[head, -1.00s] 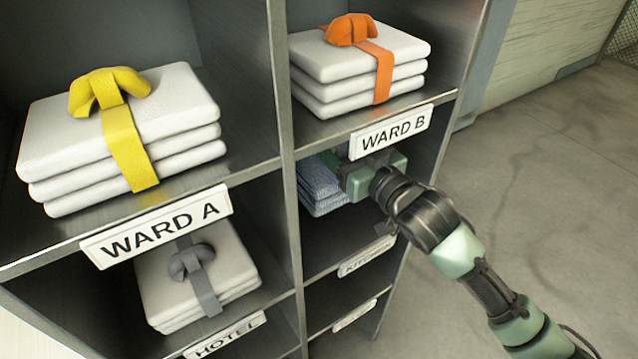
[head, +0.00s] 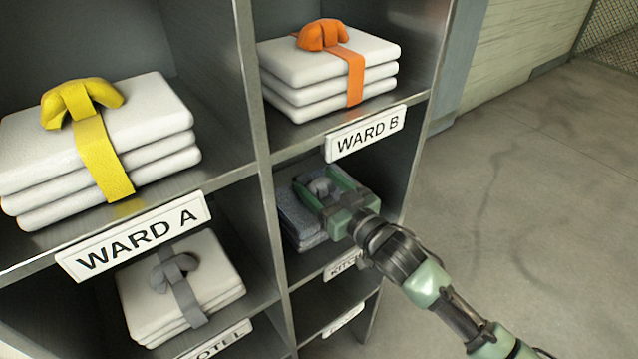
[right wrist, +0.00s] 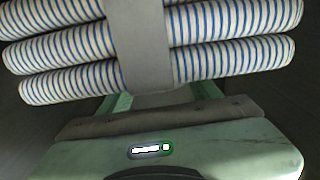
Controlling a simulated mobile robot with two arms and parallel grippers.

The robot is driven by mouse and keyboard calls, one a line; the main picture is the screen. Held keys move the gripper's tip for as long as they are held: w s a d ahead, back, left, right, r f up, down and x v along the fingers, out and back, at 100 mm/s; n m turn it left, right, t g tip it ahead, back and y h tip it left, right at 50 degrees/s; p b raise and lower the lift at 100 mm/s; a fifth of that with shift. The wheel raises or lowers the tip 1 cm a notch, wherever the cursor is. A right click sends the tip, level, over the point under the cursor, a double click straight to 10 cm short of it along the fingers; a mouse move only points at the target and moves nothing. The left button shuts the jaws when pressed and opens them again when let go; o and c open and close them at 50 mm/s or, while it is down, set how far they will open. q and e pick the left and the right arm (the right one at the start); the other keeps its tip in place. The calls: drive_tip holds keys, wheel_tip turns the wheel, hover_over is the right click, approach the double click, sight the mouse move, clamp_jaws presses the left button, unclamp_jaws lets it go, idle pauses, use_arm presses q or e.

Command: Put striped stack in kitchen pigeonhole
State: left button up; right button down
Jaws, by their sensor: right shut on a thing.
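The blue-and-white striped stack (head: 295,215) is inside the kitchen pigeonhole, below the WARD B shelf. It has a grey strap with a knot (head: 319,187) on top. My right gripper (head: 325,191) reaches in from the right and is shut on this knot. In the right wrist view the folded striped layers (right wrist: 215,45) and the flat grey strap (right wrist: 140,45) fill the space just beyond the fingers. The KITCHEN label (head: 342,268) is partly hidden by my wrist. I cannot tell whether the stack rests on the shelf floor. My left gripper is not in view.
White stacks with yellow (head: 100,140), orange (head: 330,70) and grey (head: 185,285) straps fill neighbouring pigeonholes. A metal divider (head: 258,120) stands left of the kitchen pigeonhole. An empty pigeonhole (head: 325,300) lies below it. Open floor (head: 530,200) is to the right.

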drive_tip(key=c, duration=0.7)
unclamp_jaws()
drive_tip(key=shift+f, duration=0.1)
drive_tip(key=o, duration=0.4)
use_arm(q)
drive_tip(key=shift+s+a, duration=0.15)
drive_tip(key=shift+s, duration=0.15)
use_arm(e)
drive_tip(key=shift+r, duration=0.2)
drive_tip(key=v, duration=1.1)
drive_tip(key=shift+s+d+f+b, duration=0.1)
drive_tip(key=shift+s+f+b, duration=0.05)
drive_tip(key=shift+b, duration=0.2)
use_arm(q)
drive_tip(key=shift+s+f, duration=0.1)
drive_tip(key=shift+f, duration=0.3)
use_arm(e)
drive_tip(key=shift+s+d, duration=0.2)
drive_tip(key=shift+s, duration=0.15)
